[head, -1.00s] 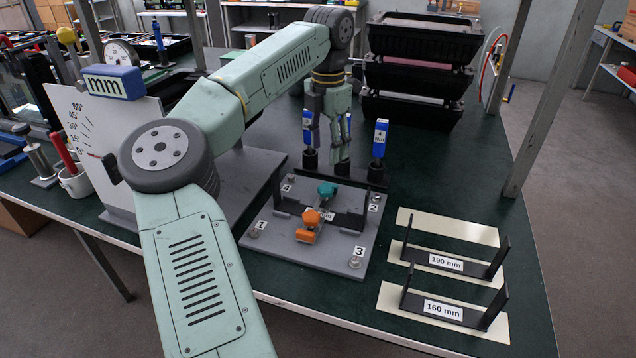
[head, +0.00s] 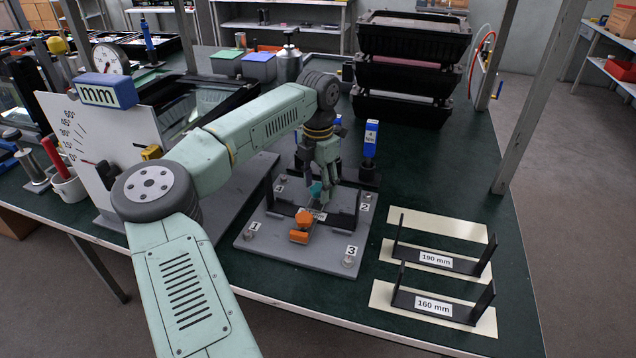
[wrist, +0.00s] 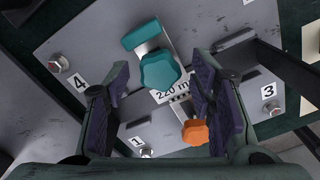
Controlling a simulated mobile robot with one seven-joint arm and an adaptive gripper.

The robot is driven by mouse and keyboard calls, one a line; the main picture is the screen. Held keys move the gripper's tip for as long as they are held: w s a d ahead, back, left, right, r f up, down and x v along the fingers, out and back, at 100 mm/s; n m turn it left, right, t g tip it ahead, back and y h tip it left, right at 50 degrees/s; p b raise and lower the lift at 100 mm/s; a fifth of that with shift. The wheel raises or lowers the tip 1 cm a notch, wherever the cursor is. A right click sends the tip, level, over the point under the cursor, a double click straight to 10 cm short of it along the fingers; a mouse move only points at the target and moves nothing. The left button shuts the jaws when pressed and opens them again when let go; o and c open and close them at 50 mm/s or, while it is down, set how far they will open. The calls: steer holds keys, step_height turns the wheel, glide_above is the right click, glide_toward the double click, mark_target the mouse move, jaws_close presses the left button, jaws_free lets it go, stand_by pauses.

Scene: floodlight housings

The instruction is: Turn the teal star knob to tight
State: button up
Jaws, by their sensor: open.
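The teal star knob (wrist: 161,72) sits on a fixture plate (wrist: 85,35), above the 220 mm label in the wrist view. In the head view the knob (head: 315,189) shows just under my gripper (head: 322,185) and is partly hidden by it. My gripper (wrist: 160,105) is open, with one purple-padded finger to each side and the knob seen between and a little beyond the fingertips. I cannot tell whether a finger touches it. An orange star knob (wrist: 195,132) sits on the same fixture nearer the front, also seen in the head view (head: 304,218).
Black brackets marked 190 mm (head: 435,259) and 160 mm (head: 433,306) stand on pale strips to the right. A blue-topped tool (head: 371,138) stands behind the fixture. Stacked black bins (head: 405,75) are at the back. Bolts sit at the plate's numbered corners.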

mark_target(318, 188)
steer(key=shift+c, duration=0.2)
steer(key=c, duration=1.1)
steer(key=shift+m, duration=0.8)
steer(key=o, duration=1.1)
steer(key=shift+o, duration=0.2)
step_height(318, 188, up, 12)
